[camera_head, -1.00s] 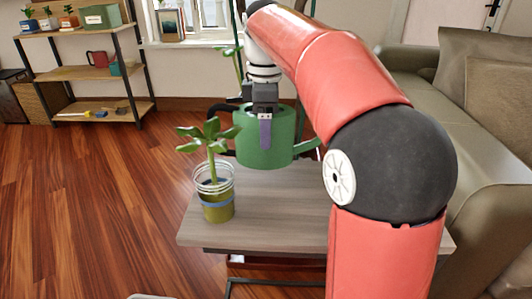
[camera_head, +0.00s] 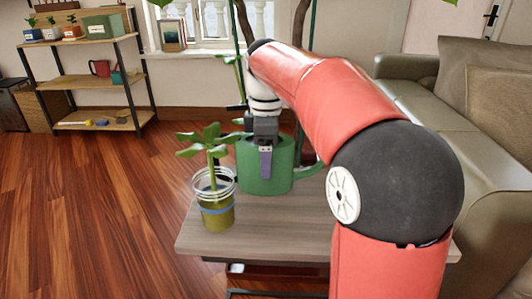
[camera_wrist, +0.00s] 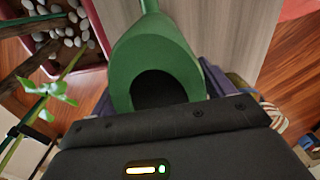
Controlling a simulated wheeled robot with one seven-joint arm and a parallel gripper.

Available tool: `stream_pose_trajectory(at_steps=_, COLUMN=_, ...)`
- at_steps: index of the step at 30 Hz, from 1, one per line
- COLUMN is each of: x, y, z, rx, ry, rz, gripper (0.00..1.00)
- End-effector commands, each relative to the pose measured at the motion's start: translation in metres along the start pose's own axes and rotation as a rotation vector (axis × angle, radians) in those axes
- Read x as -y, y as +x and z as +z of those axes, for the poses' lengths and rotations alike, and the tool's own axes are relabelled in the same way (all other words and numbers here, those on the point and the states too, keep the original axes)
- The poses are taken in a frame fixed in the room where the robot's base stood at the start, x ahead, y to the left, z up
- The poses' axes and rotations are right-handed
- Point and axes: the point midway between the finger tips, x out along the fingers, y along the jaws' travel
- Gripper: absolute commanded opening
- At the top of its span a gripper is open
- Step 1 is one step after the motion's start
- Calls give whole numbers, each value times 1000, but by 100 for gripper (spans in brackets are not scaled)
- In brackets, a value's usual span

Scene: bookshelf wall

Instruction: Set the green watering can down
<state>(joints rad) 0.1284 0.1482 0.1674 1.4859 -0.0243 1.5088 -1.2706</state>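The green watering can (camera_head: 280,172) is upright at the far part of the grey wooden table (camera_head: 290,225). Its spout points right in the head view. My gripper (camera_head: 265,165) reaches down over it, one purple finger against its near side. In the wrist view the can (camera_wrist: 150,50) sits between the two fingers of my gripper (camera_wrist: 160,88), which is shut on it. The can's base looks at or very close to the tabletop; I cannot tell whether it touches.
A potted plant in a glass-like pot (camera_head: 217,208) stands left of the can on the table. A sofa (camera_head: 440,110) is close on the right. A planter with pebbles (camera_wrist: 70,40) shows in the wrist view. A shelf (camera_head: 90,75) stands back left. The table's front is clear.

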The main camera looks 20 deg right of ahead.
Motion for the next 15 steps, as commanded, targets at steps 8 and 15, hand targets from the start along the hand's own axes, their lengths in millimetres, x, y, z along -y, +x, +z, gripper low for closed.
stream_pose_trajectory(at_steps=8, x=0, y=0, z=0, rx=0, ry=0, rz=0, gripper=94)
stream_pose_trajectory(at_steps=15, x=0, y=-13, z=0, rx=0, ry=0, rz=1, gripper=94)
